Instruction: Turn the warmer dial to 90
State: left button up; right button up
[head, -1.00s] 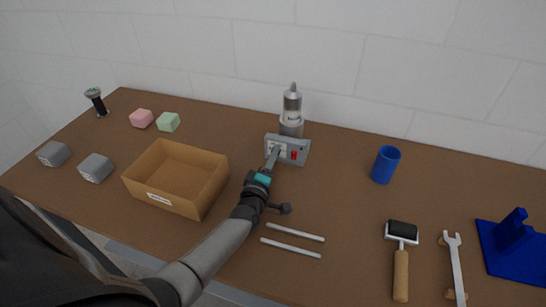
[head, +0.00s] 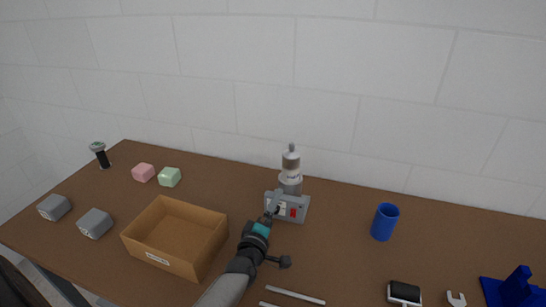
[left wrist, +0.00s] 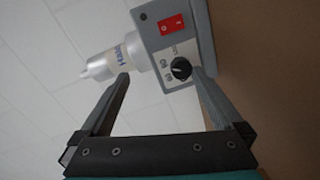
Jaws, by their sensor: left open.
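The warmer (head: 299,207) is a grey box with a red switch on its front. A clear and silver bottle (head: 291,165) stands at its back. In the left wrist view the warmer (left wrist: 160,38) appears turned sideways, with a black round dial (left wrist: 181,68) with a white mark. My left gripper (head: 275,203) is at the warmer's front left. In the left wrist view my left gripper (left wrist: 160,75) is open, with the dial between its fingers, close to the right one. I cannot tell whether a finger touches it. The dial's numbers are too small to read. My right gripper is out of view.
An open cardboard box (head: 165,262) stands left of my arm. A blue cup (head: 384,222) stands right of the warmer. Metal rods (head: 295,295) lie in front.

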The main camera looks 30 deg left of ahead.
pick_arm(q)
notch_tip(320, 180, up, 17)
jog(key=p, duration=0.5)
jog(key=shift+t, duration=0.3)
